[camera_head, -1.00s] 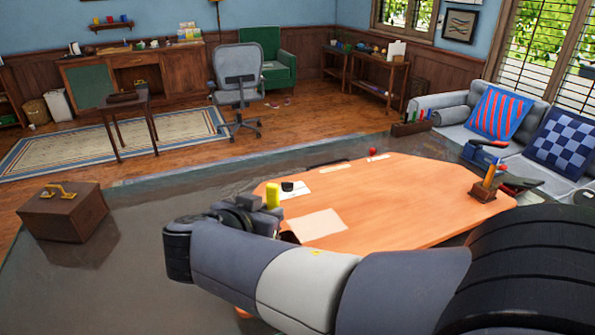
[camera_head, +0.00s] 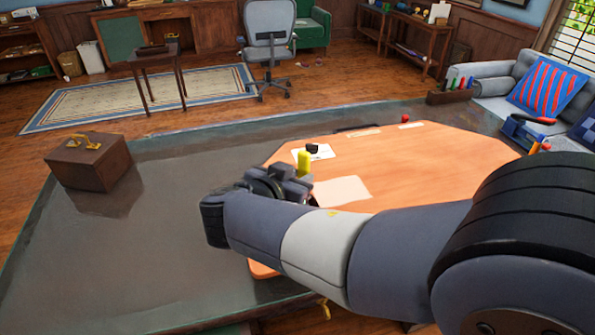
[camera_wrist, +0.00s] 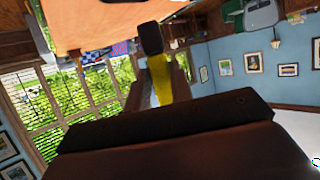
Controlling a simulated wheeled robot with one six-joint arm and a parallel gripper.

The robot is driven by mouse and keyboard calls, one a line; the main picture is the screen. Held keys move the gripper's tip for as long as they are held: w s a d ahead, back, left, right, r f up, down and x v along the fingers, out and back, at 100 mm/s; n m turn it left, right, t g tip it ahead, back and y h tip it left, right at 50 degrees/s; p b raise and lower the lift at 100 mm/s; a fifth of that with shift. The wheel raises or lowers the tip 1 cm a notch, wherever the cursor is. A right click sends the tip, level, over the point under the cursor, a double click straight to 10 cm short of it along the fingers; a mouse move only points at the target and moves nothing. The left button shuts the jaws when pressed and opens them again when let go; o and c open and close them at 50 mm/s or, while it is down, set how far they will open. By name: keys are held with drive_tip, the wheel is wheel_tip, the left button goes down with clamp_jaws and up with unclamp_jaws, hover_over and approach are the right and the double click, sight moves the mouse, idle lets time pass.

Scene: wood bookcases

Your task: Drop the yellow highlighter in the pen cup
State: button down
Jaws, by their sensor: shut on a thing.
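The yellow highlighter (camera_head: 304,161) stands up out of my gripper (camera_head: 301,178), which is shut on it above the near left part of the orange-brown tabletop. In the wrist view the highlighter (camera_wrist: 162,80) sits between the fingers, with a dark block at its far end. No pen cup can be made out for certain.
A brown case (camera_head: 88,162) stands left, a holder with coloured items (camera_head: 450,97) at back right.

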wheel_tip(320, 180, down, 9)
drive_tip(key=b, duration=1)
idle(0.4)
drive_tip(key=c, duration=1.2)
unclamp_jaws()
drive_tip(key=shift+o, duration=0.2)
drive_tip(key=v, duration=1.1)
drive_tip(key=shift+b, duration=0.35)
drive_tip(key=shift+w+f, duration=0.1)
